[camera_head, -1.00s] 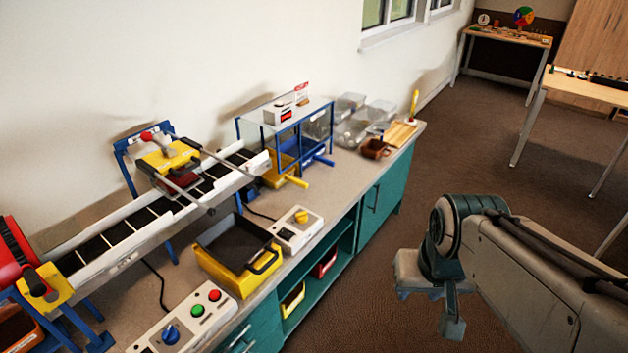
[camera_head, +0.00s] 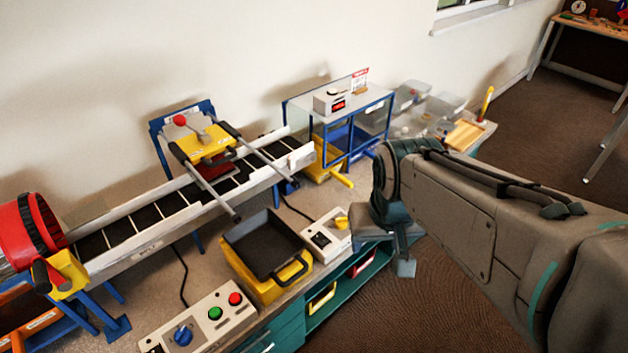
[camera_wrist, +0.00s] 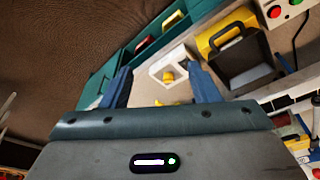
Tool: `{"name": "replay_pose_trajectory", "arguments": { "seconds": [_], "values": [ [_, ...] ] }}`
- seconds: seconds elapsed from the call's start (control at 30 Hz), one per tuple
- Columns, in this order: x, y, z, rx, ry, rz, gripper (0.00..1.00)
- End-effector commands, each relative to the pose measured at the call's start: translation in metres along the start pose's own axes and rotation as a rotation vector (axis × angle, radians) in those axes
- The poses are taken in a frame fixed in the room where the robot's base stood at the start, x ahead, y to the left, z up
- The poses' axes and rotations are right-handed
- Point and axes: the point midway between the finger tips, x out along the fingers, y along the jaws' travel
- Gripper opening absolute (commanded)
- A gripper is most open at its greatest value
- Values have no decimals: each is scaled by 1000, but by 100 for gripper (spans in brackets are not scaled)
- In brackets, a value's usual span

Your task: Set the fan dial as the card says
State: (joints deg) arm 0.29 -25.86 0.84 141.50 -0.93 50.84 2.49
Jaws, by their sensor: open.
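A white control box (camera_head: 325,236) with a yellow dial (camera_head: 341,223) sits on the counter, right of the yellow bin. A second box (camera_head: 205,322) has a blue dial (camera_head: 183,335) and green and red buttons. The labels are too small to tell which dial is the fan's. A small red-and-white card (camera_head: 360,80) stands on the glass shelf; its text is unreadable. My gripper (camera_wrist: 160,72) is open and empty. In the wrist view the yellow dial (camera_wrist: 168,76) and its box show between the fingers, apart from them. In the head view my arm hides part of the gripper.
A conveyor (camera_head: 150,222) with a yellow gate unit runs along the wall. A yellow bin (camera_head: 265,285) with a black tray stands between the two boxes. A blue-framed glass shelf (camera_head: 335,115) and clear bins (camera_head: 440,108) stand farther back.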

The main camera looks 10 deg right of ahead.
Motion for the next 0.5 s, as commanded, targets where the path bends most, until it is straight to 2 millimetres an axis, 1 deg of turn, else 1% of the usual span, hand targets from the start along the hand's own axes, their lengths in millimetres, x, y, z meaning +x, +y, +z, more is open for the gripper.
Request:
{"name": "replay_pose_trajectory", "arguments": {
  "seconds": [0.13,0.27,0.3,0.37,0.5],
  "values": [
    [4,2,-38,19,-41,36,55],
    [18,-2,-78,22,-80,58,55],
    [23,-4,-90,21,-92,62,55],
    [32,-5,-108,26,-108,68,55],
    [60,-8,-147,41,-146,68,55]
  ]
}}
